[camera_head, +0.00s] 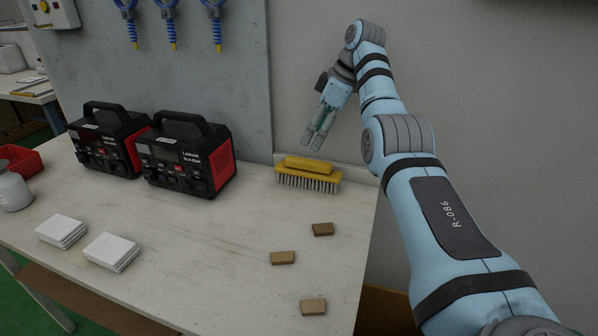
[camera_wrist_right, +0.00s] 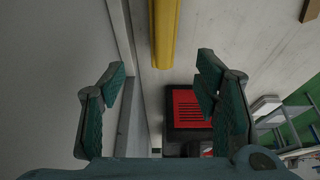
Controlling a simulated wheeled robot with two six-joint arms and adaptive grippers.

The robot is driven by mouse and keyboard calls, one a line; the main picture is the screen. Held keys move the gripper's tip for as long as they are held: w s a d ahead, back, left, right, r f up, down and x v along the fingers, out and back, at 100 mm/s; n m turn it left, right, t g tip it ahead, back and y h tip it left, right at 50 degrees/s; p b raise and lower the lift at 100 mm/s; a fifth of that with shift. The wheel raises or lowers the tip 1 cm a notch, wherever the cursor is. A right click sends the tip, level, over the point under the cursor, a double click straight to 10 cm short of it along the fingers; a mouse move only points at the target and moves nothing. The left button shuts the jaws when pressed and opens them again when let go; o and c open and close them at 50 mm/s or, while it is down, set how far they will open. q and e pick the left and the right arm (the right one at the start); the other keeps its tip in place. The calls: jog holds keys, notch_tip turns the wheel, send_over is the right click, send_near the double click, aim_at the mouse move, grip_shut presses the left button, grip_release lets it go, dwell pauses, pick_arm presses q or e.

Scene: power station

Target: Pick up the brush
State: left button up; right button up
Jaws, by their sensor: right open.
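The brush (camera_head: 309,176) has a yellow body and handle with grey bristles. It stands bristles down at the back right of the table, close to the wall. My right gripper (camera_head: 317,137) hangs above the brush, pointing down, apart from it. In the right wrist view the yellow brush handle (camera_wrist_right: 165,30) shows at the top centre, ahead of the open, empty right gripper (camera_wrist_right: 163,88). My left gripper is in neither view.
Two black and red power stations (camera_head: 186,155) stand left of the brush. Several small brown blocks (camera_head: 283,258) lie in front of it. White stacks (camera_head: 111,252) and a bottle (camera_head: 12,188) are at the left. The wall (camera_head: 310,70) rises behind.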

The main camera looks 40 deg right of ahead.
aim_at(307, 159)
jog(key=b+x, duration=0.1)
jog(key=x, duration=0.3)
jog(key=b+x, duration=0.1)
jog(key=x, duration=0.1)
jog(key=shift+s+d+f+b, duration=0.1)
jog(key=shift+s+f+b, duration=0.15)
jog(key=shift+f, duration=0.2)
jog(key=shift+w+f, duration=0.25)
jog(key=shift+f, duration=0.1)
jog(key=shift+f+b, duration=0.95)
jog(key=shift+b, duration=0.1)
jog(key=shift+w+a+f+b, duration=0.1)
jog(key=shift+a+f+b, duration=0.15)
jog(key=shift+f+b, duration=0.25)
jog(key=shift+w+a+f+b, duration=0.1)
jog(key=shift+a+f+b, duration=0.2)
jog(key=shift+f, duration=0.35)
jog(key=shift+w+f, duration=0.15)
jog(key=shift+f, duration=0.15)
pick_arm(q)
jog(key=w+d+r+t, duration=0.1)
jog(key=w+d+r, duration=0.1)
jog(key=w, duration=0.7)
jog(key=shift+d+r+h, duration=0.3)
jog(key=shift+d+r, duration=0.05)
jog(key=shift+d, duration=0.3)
pick_arm(e)
jog(key=c, duration=1.1)
